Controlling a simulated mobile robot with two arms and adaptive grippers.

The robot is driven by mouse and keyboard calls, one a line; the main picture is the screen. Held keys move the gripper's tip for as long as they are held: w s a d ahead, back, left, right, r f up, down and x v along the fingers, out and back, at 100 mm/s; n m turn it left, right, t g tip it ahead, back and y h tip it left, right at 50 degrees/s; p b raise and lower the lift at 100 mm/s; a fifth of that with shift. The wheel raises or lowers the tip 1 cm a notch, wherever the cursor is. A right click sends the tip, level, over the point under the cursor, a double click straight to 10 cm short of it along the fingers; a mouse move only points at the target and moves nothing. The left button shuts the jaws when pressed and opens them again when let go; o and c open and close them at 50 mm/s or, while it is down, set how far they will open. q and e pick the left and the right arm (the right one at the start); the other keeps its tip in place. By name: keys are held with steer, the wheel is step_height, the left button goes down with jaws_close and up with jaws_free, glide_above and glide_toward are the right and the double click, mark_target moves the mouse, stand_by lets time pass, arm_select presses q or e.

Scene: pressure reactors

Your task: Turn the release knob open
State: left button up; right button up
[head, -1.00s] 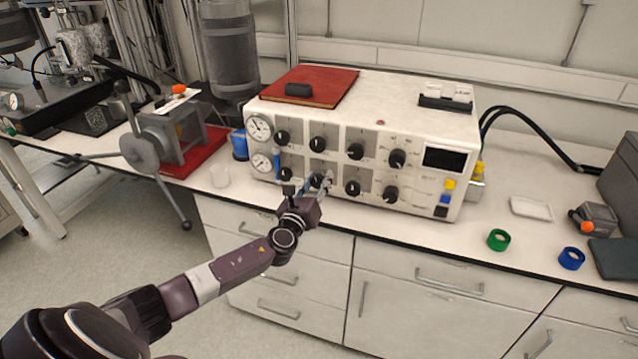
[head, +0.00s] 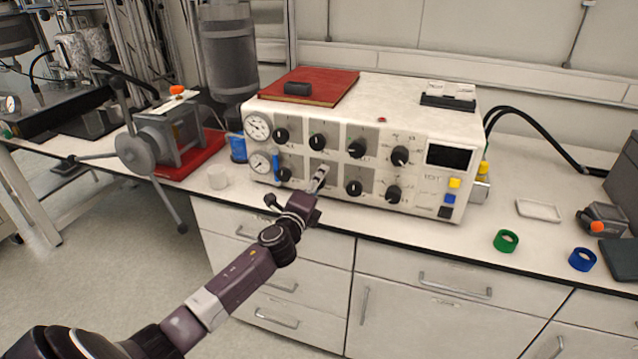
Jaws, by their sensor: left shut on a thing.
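The white control box (head: 330,100) stands on the bench with two rows of black knobs on its front. Labels are too small to read, so I cannot tell which knob is named release. My left gripper (head: 319,176) is at the second knob from the left in the lower row. It is shut on that knob, which the fingers mostly hide. The lower-row knobs to its left (head: 284,174) and right (head: 354,188) are uncovered. My right gripper is not in view.
Two gauges (head: 258,127) sit at the box's left edge. Drawers are below.

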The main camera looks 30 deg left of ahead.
arm_select(q)
steer(key=n, duration=0.5)
steer(key=shift+n, duration=0.4)
steer(key=n, duration=0.4)
steer(key=shift+f+n+p, duration=0.1)
steer(key=shift+n+p, duration=0.25)
steer(key=shift+n, duration=0.35)
steer(key=o, duration=1.2)
steer(key=shift+s, duration=0.1)
steer(key=v, duration=1.1)
steer(key=shift+s+d, duration=0.2)
steer(key=shift+s, duration=0.2)
